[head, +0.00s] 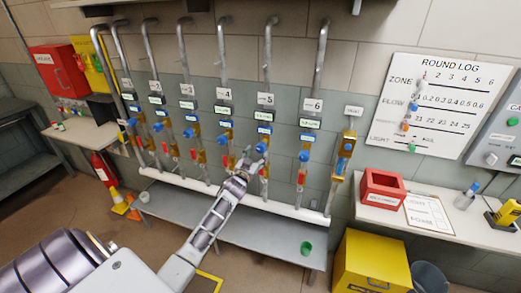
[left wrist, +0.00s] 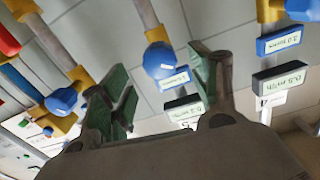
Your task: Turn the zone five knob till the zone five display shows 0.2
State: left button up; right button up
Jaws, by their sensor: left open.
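The zone five column stands under the label 5 (head: 265,99) in the head view, with a black-framed display (head: 263,115), a blue-framed display (head: 264,130) and a blue knob (head: 262,147). My left gripper (head: 249,160) is at this column, just below and left of the knob. In the left wrist view, its open dark green fingers (left wrist: 162,92) lie on either side of a blue round knob (left wrist: 159,60), which appears a little beyond them. I cannot tell whether they touch it. A blue-framed display (left wrist: 175,80) and a black-framed display (left wrist: 185,108) show between the fingers; their digits are unclear.
Neighbouring columns for zone four (head: 225,93) and zone six (head: 312,105) stand close on both sides. A white pipe (head: 290,210) runs below. A round log board (head: 440,105) hangs at right, above a red box (head: 382,190) on a table.

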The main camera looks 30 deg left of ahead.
aim_at(260, 150)
pick_arm(q)
jog(key=shift+x, duration=2.8)
jog(key=c, duration=1)
jog(key=shift+m, duration=1.9)
